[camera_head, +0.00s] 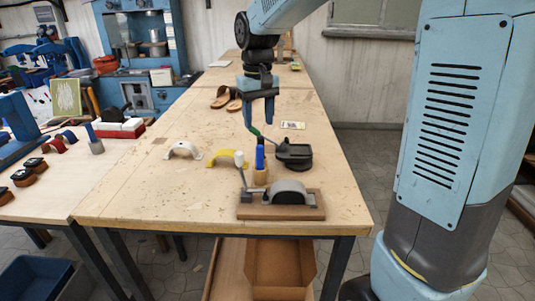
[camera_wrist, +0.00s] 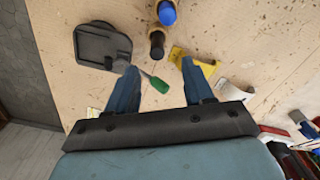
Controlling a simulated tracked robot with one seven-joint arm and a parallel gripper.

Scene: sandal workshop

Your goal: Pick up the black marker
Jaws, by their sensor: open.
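A dark, black-topped upright piece (camera_wrist: 157,50), which looks like the black marker, stands in a tan holder in the wrist view. A blue-topped marker (camera_wrist: 167,13) stands close by it. In the head view the blue marker (camera_head: 260,158) stands in front and mostly hides the dark piece (camera_head: 262,141). My gripper (camera_head: 259,119) points down over the bench, its fingers apart and empty. In the wrist view my gripper (camera_wrist: 158,70) has its fingertips spread around the line of the dark piece, not touching it.
A black pot (camera_head: 294,155) with a green-handled brush (camera_wrist: 158,84) is close by. A yellow strap (camera_head: 228,157), a white strap (camera_head: 183,150) and a grey machine on a wooden base (camera_head: 281,212) surround the markers. Sandals (camera_head: 222,97) lie further back.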

